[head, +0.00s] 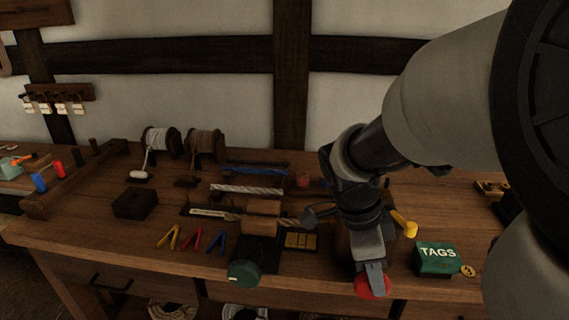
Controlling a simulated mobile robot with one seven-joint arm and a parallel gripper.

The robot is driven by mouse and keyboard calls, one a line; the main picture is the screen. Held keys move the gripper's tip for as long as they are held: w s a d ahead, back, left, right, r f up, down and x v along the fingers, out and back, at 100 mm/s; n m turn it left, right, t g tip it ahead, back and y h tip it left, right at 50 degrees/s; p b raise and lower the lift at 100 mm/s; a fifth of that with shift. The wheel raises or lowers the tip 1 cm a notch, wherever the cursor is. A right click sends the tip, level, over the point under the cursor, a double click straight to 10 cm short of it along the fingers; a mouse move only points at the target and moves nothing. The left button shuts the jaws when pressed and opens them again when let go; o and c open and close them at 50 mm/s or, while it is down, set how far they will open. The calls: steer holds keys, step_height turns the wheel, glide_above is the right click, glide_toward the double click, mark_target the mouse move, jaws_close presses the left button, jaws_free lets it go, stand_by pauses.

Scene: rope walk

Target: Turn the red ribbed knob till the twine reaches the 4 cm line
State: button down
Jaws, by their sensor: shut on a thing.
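The red ribbed knob (367,288) is at the workbench's front edge, right of centre in the head view. My gripper (373,273) points down and is shut on it, hiding its upper part. A pale strip that looks like a scale (208,212) lies on the bench left of a wooden block. A tan length of twine (232,217) seems to run from its right end toward the block. The line marks are too small to read, so I cannot tell where the twine's end stands.
A dark green knob (243,273) sits at the front edge to the left. A green TAGS box (437,258) and a yellow-handled piece (404,224) stand close right of my arm. Coloured clips (191,239) and a dark block (135,203) lie left. Spools (161,142) stand behind.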

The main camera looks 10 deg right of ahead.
steer(key=shift+s+d+r+t+y+p, duration=0.15)
steer(key=shift+d+t+y+p, duration=0.15)
steer(key=shift+y+p, duration=0.65)
steer(key=shift+d+y+p, duration=0.25)
steer(key=shift+y+p, duration=0.2)
steer(key=shift+y, duration=0.4)
steer(key=shift+s+d+f+t+y, duration=0.15)
steer(key=shift+f+t+y, duration=0.15)
steer(key=shift+y, duration=0.25)
steer(key=shift+w+d+f+t+y, duration=0.15)
steer(key=shift+t+y, duration=0.15)
steer(key=shift+y, duration=0.25)
steer(key=shift+s+d+f+t+y, duration=0.1)
steer(key=shift+t+y, duration=0.05)
steer(key=shift+y, duration=0.4)
steer(key=shift+s+f+t+y, duration=0.1)
steer(key=shift+t+y, duration=0.05)
steer(key=shift+y, duration=0.4)
steer(key=c, duration=1.6)
jaws_free()
steer(key=shift+r, duration=0.1)
